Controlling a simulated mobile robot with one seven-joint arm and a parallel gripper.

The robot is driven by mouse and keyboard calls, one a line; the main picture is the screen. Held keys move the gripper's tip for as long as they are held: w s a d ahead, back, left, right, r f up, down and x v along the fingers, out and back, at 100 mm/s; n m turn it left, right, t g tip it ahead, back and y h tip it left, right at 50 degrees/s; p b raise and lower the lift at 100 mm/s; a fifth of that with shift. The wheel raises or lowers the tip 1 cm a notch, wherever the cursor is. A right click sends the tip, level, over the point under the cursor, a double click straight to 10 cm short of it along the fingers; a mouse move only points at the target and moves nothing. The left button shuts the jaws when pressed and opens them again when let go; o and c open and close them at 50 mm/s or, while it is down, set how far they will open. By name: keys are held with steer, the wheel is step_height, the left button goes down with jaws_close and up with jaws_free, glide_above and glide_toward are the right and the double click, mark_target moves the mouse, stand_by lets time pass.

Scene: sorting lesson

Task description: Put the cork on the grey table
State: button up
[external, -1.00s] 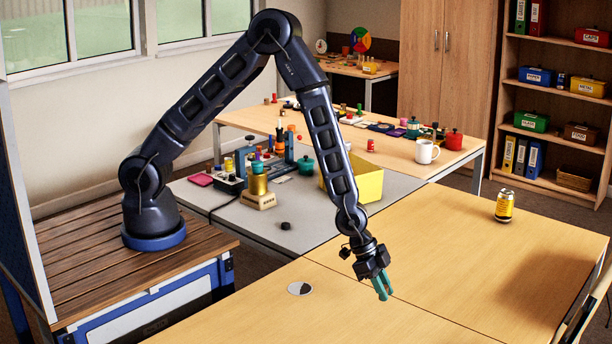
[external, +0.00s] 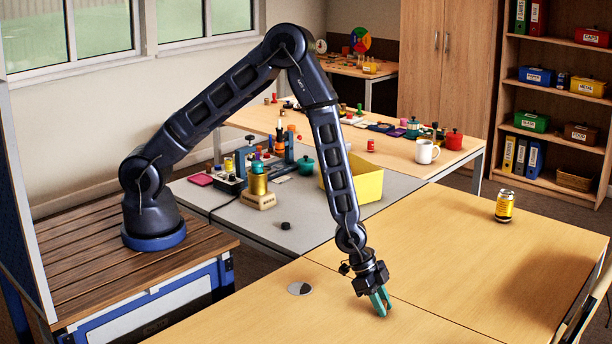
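The grey table (external: 322,212) stands in the middle, between my base and the light wood table. My gripper (external: 382,304) points down over the wood table, low near its surface, to the right of and in front of the grey table. Its two teal fingers show close together. The view is too small to tell how far apart they are or whether anything is between them. I cannot make out the cork; it may be hidden at the fingers or too small to tell.
On the grey table are a black puck (external: 286,226), a yellow bin (external: 368,186) and several small items behind.

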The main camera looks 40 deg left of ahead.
steer(key=shift+o, duration=1.3)
steer(key=shift+r, duration=0.15)
steer(key=v, duration=1.2)
steer(key=shift+r, duration=0.1)
